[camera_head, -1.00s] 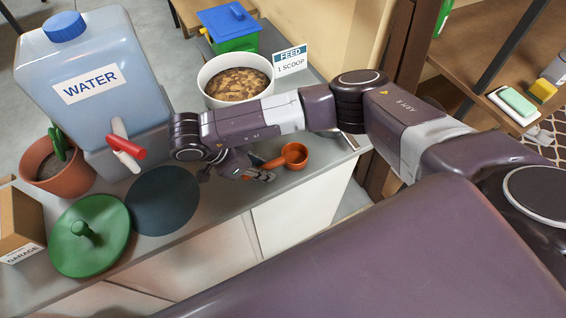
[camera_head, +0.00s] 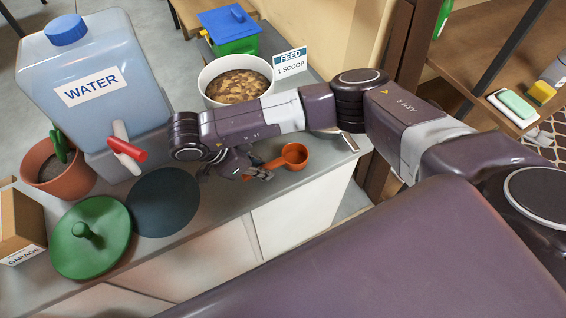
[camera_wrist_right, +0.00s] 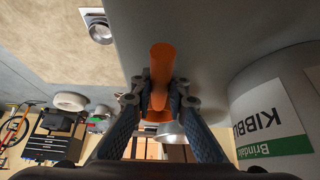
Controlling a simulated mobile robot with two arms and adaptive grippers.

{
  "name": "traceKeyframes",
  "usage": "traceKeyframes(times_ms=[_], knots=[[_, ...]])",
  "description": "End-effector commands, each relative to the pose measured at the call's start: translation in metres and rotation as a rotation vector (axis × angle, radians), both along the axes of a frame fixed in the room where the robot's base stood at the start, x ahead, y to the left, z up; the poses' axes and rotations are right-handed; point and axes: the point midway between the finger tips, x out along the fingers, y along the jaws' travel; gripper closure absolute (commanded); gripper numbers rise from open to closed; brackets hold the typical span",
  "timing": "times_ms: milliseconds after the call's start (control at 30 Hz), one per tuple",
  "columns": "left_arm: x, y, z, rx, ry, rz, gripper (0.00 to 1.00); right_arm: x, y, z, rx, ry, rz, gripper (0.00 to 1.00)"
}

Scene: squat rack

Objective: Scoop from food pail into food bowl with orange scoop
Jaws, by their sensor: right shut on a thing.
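The orange scoop (camera_head: 294,155) is at the counter's front right, its cup facing up and its handle pointing left. My right gripper (camera_head: 260,172) is shut on the scoop's handle; the right wrist view shows the orange handle (camera_wrist_right: 160,65) between the fingers (camera_wrist_right: 160,98). I cannot tell whether the scoop touches the counter. The white food pail (camera_head: 206,91), full of brown kibble, stands behind my right forearm; its labelled side (camera_wrist_right: 262,112) shows at the right of the right wrist view. A metal edge (camera_head: 349,139), perhaps the food bowl, is mostly hidden by my arm. My left gripper is out of view.
A water jug (camera_head: 105,100) with a red tap stands left of my gripper. A green lid (camera_head: 105,250), dark round mat (camera_head: 163,203) and potted cactus (camera_head: 80,180) are at the left. A feed sign (camera_head: 290,62) and blue-green box (camera_head: 232,35) are behind.

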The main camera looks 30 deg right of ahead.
Motion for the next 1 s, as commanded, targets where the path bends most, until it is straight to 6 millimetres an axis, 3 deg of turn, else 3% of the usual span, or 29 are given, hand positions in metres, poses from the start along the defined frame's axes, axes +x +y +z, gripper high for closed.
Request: traceKeyframes(times_ms=[600,1000], knots=[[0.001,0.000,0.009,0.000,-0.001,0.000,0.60,0.000,0.000,0.020,-0.001,-0.001,0.000,1.00],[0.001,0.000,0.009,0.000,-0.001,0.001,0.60,0.000,0.000,0.022,-0.001,-0.001,0.000,1.00]])
